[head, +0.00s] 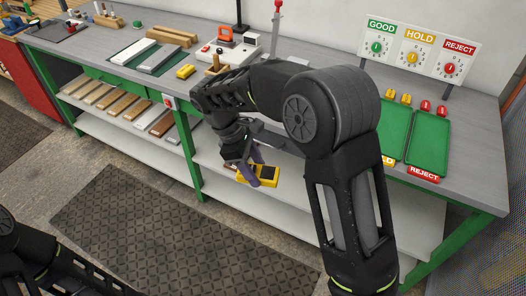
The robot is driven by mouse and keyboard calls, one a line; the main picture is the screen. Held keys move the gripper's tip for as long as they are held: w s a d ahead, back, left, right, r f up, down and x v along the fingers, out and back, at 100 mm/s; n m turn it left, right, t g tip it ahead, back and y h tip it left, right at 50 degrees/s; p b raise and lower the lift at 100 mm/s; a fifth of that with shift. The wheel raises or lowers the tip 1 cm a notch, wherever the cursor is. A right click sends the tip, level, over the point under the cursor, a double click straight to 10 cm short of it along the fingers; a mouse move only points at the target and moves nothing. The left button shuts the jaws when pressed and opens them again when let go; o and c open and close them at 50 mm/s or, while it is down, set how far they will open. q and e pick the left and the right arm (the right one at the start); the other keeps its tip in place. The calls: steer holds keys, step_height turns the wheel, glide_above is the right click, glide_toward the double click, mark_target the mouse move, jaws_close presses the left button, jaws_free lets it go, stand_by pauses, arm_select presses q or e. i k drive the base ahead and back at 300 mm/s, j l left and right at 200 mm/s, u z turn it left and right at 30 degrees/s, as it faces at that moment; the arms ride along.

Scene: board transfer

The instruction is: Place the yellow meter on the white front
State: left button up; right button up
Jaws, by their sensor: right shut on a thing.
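The yellow meter (265,178), with a dark face, is held in my right gripper (249,170), which is shut on it. The gripper hangs in front of the bench, below the bench top's front edge. A white board (133,52) lies flat at the left of the bench top, well behind and to the left of the gripper. Whether this is the white front cannot be told.
A yellow item (186,71) lies on the bench top (210,38) near a red-and-white device (226,44). Green trays (426,145) and a GOOD/HOLD/REJECT sign (415,47) stand at right. Several boards lie on the lower shelf (90,112).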

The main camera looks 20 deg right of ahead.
mark_target(134, 49)
steer(key=i+j+u, duration=0.2)
steer(key=i, duration=0.55)
steer(key=i+u, duration=0.15)
steer(key=i, duration=0.6)
steer(key=i+u, duration=0.2)
steer(key=i, duration=0.55)
steer(key=i+l+u, duration=0.2)
steer(key=i, duration=0.55)
